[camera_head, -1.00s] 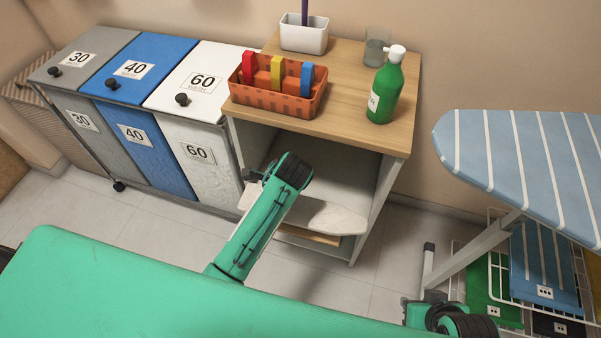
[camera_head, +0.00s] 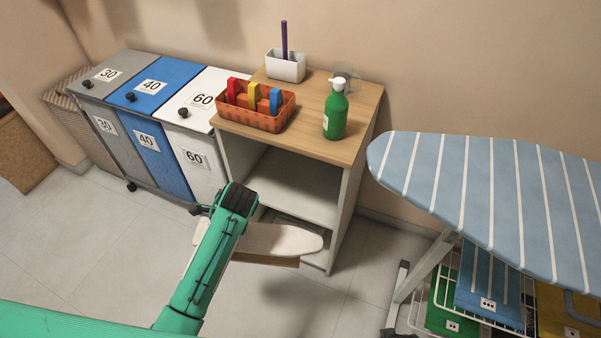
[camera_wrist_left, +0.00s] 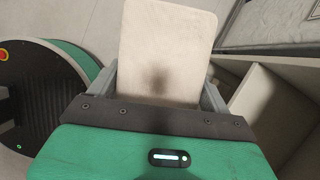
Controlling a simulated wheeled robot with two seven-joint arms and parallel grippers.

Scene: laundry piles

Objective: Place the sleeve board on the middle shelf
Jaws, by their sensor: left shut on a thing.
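The sleeve board (camera_head: 285,239) has a pale beige padded top with a rounded end and a wooden base below. It lies roughly level in front of the shelf unit's lower part, its rounded end to the right. My left gripper (camera_wrist_left: 158,88) is shut on it; the fingers flank the board in the left wrist view. My forearm and wrist hide the gripper in the head view. The wooden-topped shelf unit (camera_head: 345,148) has an open front. Its middle shelf (camera_head: 297,194) is pale and looks empty in its visible part. My right gripper is out of view.
An orange basket (camera_head: 243,116) with coloured items, a green bottle (camera_head: 335,115), a glass and a white pot (camera_head: 285,67) stand on the top. Numbered bins (camera_head: 168,165) stand left. A striped ironing board (camera_head: 480,190) reaches in from the right. Floor in front is open.

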